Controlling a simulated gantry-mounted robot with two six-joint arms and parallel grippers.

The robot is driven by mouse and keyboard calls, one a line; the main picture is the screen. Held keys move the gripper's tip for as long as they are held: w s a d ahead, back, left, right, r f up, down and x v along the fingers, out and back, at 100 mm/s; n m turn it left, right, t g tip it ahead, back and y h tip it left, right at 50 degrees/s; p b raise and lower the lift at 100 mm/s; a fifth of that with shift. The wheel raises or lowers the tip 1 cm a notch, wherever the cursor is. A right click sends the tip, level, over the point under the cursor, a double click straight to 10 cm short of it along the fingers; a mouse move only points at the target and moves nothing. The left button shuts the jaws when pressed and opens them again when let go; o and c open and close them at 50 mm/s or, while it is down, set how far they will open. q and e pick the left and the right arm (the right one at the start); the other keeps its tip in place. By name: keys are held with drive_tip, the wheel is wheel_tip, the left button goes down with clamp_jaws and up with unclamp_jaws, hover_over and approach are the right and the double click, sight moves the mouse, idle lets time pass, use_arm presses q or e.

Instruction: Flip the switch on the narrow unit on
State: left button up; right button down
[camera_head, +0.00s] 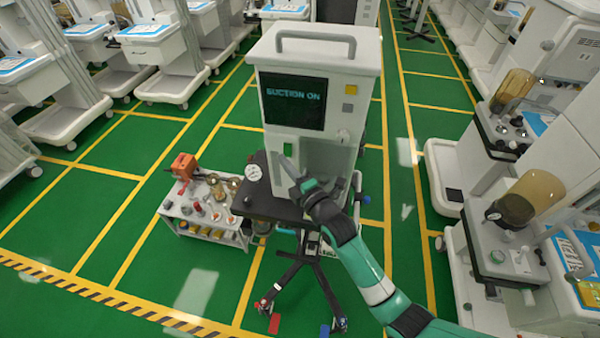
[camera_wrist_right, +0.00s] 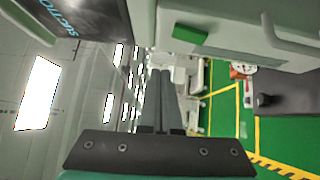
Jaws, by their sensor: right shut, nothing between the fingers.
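The narrow unit (camera_head: 315,60) is a tall white cabinet with a handle on top. Its dark screen (camera_head: 293,101) reads "SUCTION ON". Below the screen is a small green patch (camera_head: 288,149), which also shows in the right wrist view (camera_wrist_right: 190,34); I cannot tell whether it is the switch or a light. A small grey fitting (camera_head: 343,136) sits to its right. My left gripper is out of view.
The unit stands on a dark shelf (camera_head: 262,203) on a wheeled stand. A low cart (camera_head: 208,209) with gauges and an orange device (camera_head: 184,166) is at the left. Anaesthesia carts (camera_head: 510,270) line both sides. Green floor at the front left is clear.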

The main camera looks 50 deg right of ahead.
drive_tip(key=v, duration=0.8)
drive_tip(key=shift+s+d+r+p, duration=0.2)
drive_tip(key=shift+s+r+p, duration=0.05)
drive_tip(key=shift+r+p, duration=0.2)
